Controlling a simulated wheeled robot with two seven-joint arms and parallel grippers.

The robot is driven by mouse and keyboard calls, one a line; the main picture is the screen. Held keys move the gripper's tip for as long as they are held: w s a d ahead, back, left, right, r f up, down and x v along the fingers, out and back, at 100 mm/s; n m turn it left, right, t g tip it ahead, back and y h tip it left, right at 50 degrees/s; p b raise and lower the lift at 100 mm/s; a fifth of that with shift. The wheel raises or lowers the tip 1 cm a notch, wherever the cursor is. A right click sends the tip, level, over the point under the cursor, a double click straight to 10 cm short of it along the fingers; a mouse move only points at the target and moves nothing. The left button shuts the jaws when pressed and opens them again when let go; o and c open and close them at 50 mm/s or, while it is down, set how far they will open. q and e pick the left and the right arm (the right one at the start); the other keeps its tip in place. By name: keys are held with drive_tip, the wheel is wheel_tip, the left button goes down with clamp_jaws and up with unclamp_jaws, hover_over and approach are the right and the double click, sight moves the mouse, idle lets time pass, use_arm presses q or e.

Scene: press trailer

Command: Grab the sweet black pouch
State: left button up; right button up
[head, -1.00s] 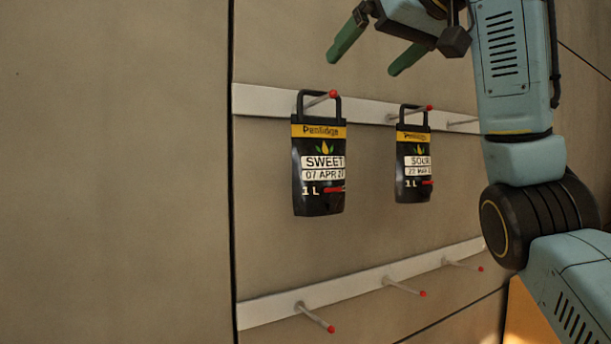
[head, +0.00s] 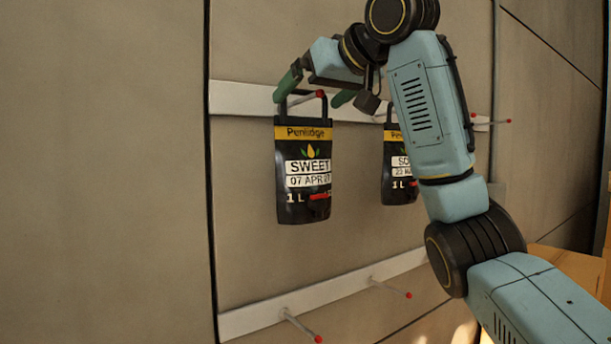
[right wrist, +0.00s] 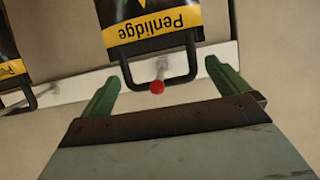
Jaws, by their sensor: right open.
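The sweet black pouch (head: 303,205) hangs by its handle loop from a red-tipped peg on the upper white rail. It has a yellow band, a white SWEET label and a 1 L mark. My right gripper (head: 310,98) is open at the height of the handle, with one green finger on each side of it. In the right wrist view, the pouch's handle and yellow band (right wrist: 155,27) lie ahead between the two open fingers (right wrist: 165,95), with a gap on both sides. The pouch is not gripped. My left gripper is not in view.
A second black pouch (head: 395,188) hangs to the right, partly hidden behind my right arm. The red peg tip (right wrist: 157,87) sticks out between my fingers. A lower rail (head: 345,287) carries bare pegs. The wall on the left is clear.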

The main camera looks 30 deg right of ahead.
drive_tip(key=x, duration=0.2)
drive_tip(key=shift+w+f+p, duration=0.15)
drive_tip(key=shift+w+p, duration=0.25)
drive_tip(key=shift+w+f, duration=0.15)
drive_tip(key=shift+w, duration=0.1)
drive_tip(key=shift+a, duration=0.1)
drive_tip(key=c, duration=1.7)
drive_tip(key=shift+s, duration=0.1)
drive_tip(key=shift+c, duration=0.3)
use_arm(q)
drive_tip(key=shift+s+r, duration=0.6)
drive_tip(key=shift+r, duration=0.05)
